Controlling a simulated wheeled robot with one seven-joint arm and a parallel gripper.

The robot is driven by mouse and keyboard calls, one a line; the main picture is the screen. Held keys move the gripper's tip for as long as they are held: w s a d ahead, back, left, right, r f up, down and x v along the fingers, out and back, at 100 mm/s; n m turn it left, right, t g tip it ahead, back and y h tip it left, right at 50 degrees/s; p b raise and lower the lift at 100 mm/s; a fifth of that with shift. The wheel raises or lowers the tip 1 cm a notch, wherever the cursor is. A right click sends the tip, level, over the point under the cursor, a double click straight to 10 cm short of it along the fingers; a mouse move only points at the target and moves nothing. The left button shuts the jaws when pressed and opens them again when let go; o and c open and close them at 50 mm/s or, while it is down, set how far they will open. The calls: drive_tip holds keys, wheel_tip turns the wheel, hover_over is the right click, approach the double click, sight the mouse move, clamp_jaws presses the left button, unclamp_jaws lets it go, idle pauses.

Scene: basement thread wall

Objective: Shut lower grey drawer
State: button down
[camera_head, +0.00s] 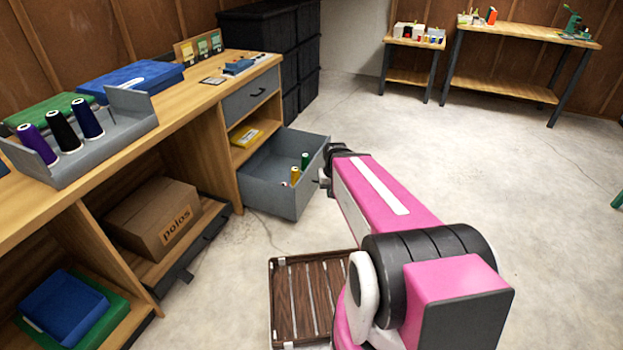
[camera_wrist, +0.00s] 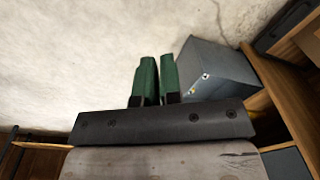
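The lower grey drawer (camera_head: 268,190) stands pulled out from the wooden workbench, below a shut upper grey drawer (camera_head: 250,98).
An open shelf with a yellow item (camera_head: 246,137) lies between the two drawers. A cardboard box (camera_head: 153,217) sits in a lower bay. Black crates (camera_head: 270,40) are stacked behind the bench. A slatted brown crate (camera_head: 285,300) is on the floor beside me. The concrete floor to the right is clear.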

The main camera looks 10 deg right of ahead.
drive_tip(key=w+f+m+t+y, duration=0.15)
drive_tip(key=w+f, duration=0.25)
drive_tip(key=w, duration=0.5)
drive_tip(key=w+f+t, duration=0.2)
drive_tip(key=w+f, duration=0.2)
drive_tip(key=w, duration=0.6)
drive_tip(key=m+t, duration=0.3)
approach(308, 175)
wheel_tip(308, 175, down, 4)
drive_tip(key=d, duration=0.3)
drive_tip(key=shift+y, duration=0.35)
drive_tip(key=w+a, duration=0.2)
drive_tip(key=a, duration=0.1)
drive_tip(key=shift+w+a, duration=0.35)
drive_tip(key=w+a, duration=0.7)
drive_tip(key=a, duration=0.6)
drive_tip(key=w+a, duration=0.8)
drive_tip(key=a, duration=0.5)
drive_tip(key=shift+w+a, duration=0.15)
drive_tip(key=shift+a, duration=0.15)
